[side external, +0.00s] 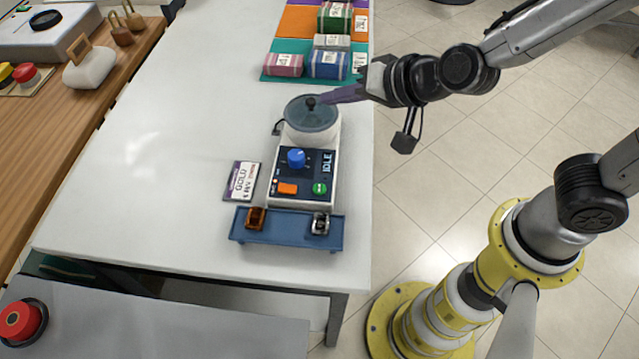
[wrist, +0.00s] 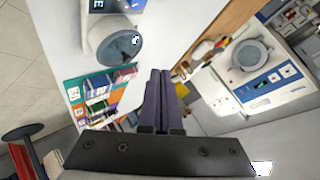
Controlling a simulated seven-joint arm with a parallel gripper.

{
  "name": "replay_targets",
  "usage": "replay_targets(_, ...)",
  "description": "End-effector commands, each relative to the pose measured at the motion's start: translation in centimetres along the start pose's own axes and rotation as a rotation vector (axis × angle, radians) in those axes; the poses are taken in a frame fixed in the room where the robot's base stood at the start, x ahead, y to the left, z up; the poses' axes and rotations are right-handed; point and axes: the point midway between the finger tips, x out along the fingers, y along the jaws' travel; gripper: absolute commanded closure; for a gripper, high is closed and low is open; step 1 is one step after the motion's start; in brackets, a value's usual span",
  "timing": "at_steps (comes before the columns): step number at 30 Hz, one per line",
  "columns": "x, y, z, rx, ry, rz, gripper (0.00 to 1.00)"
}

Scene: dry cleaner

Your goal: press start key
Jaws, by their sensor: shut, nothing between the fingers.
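A small white machine (side external: 333,140) stands on the white table, with a round grey lid (side external: 312,118) with a black knob at its far end. Its dark panel has a blue dial (side external: 296,158), an orange key (side external: 287,188), a round green key (side external: 319,188) and the word IDLE. Which key is start cannot be read. My gripper (side external: 326,98) is shut and empty, its dark fingers pointing left beside the lid knob in the side view, away from the keys. In the wrist view, the lid (wrist: 121,48) lies left of my gripper (wrist: 160,72); both keys are out of sight.
A blue tray (side external: 285,237) with two small items lies before the machine, and a GOLD card (side external: 242,182) left of it. Coloured mats (side external: 292,20) with packs are at the back. The table's left half is clear. A red button (side external: 20,320) is at lower left.

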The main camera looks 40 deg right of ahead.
Motion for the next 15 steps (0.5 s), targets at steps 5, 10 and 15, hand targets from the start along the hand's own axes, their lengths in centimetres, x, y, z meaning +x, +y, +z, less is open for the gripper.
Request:
replay_targets(5,1.7,0.5,5.4,-0.068,-0.096,0.039,1.0)
replay_targets(10,1.9,0.5,7.7,-0.111,-0.14,0.042,1.0)
replay_targets(15,1.7,0.2,8.1,-0.119,-0.146,0.035,1.0)
